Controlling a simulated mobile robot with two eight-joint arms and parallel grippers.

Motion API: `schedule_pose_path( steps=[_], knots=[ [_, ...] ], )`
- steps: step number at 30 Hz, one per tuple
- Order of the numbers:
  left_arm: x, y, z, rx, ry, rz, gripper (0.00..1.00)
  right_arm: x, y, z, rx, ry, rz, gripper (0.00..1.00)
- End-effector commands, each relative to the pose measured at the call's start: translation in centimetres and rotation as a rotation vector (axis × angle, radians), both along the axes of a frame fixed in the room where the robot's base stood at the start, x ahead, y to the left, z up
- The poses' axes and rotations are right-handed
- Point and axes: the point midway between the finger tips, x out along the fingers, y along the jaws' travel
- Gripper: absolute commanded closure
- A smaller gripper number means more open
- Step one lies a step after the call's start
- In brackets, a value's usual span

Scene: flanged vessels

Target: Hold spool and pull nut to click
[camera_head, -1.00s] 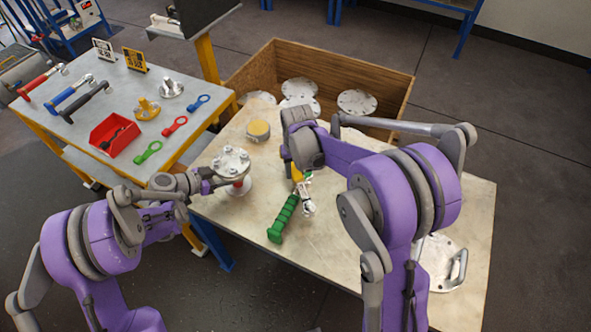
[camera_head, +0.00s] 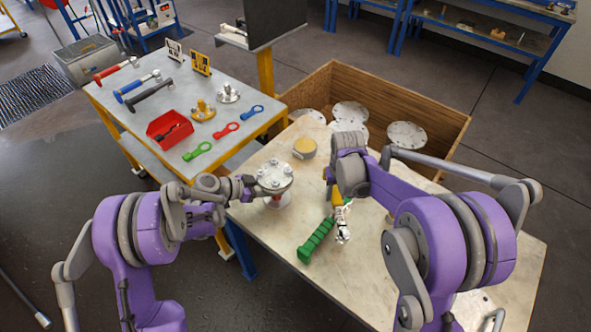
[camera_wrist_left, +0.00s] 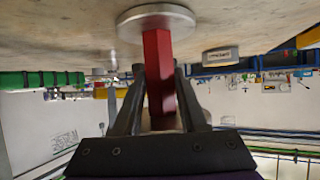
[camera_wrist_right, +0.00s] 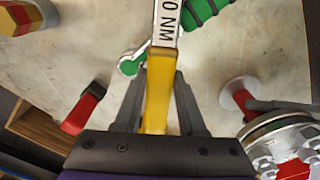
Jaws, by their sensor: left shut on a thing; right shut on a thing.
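The spool (camera_head: 274,176) stands upright near the table's left edge, with a bolted round silver flange on top and a red stem below. My left gripper (camera_head: 250,188) is shut on it from the left. The left wrist view shows the red stem (camera_wrist_left: 160,70) between the fingers, with a round base plate beyond. My right gripper (camera_wrist_right: 156,100) is shut on the yellow part of a wrench (camera_wrist_right: 160,68), whose white label reads "0 NM" at the visible end. The wrench's far end is out of view. I cannot make out a single nut being engaged.
A green-handled tool (camera_head: 316,241) lies on the table beside the right gripper. A tan-topped can (camera_head: 304,148) stands behind the spool. A wooden crate (camera_head: 440,110) with flanges is at the back.

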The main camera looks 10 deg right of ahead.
Motion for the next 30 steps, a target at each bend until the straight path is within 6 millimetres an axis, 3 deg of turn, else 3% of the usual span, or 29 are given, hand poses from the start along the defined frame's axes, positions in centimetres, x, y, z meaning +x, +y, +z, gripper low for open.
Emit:
schedule_pose_path(
  steps=[16,22,30],
  knots=[
    [0.1,0.0,0.1,0.000,-0.001,0.002,1.00,0.3,-0.2,0.7,0.000,0.001,-0.014,1.00],
    [0.1,0.0,0.1,0.000,-0.001,0.002,1.00,1.9,-1.0,4.1,0.000,0.012,-0.114,1.00],
    [0.1,0.0,0.1,-0.001,-0.001,0.002,1.00,6.0,0.0,8.7,0.007,0.024,-0.582,1.00]
  ],
)
